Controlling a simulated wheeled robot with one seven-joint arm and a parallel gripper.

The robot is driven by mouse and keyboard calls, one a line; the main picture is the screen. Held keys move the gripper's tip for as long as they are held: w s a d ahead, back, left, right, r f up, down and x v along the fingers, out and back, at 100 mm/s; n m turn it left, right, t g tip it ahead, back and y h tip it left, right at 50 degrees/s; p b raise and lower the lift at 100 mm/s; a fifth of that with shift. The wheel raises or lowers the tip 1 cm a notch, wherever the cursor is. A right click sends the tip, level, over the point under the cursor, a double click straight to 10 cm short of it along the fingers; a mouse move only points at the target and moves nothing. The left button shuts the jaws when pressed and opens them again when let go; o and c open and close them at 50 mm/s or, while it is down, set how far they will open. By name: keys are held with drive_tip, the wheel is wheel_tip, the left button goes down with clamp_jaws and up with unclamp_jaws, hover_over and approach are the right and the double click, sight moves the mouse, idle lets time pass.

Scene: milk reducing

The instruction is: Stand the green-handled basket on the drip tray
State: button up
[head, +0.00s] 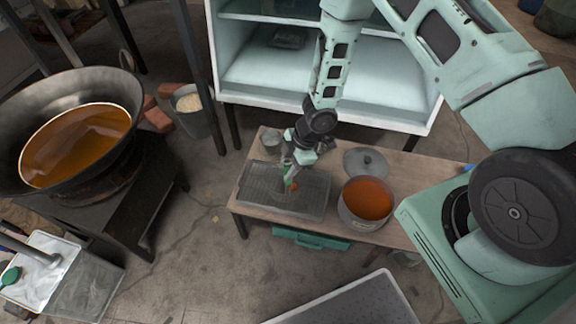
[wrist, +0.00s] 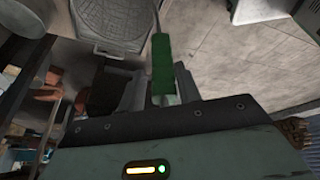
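My gripper (head: 290,176) points down over the grey drip tray (head: 311,199) on the low wooden table in the head view. In the wrist view, the green handle of the basket (wrist: 163,62) lies between my fingers, which look closed on it. A thin rod runs on from the handle to the top edge.
A pot of orange liquid (head: 367,200) stands right of the tray, with a lid (head: 366,163) behind it. A small metal cup (head: 271,139) is at the table's back left. A pale shelf unit (head: 262,75) stands behind. A large wok (head: 118,88) is at left.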

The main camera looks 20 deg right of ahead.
drive_tip(key=o, duration=0.3)
drive_tip(key=p+v, duration=0.6)
drive_tip(key=v, duration=1.1)
drive_tip(key=shift+r+p, duration=0.25)
drive_tip(key=shift+p, duration=0.15)
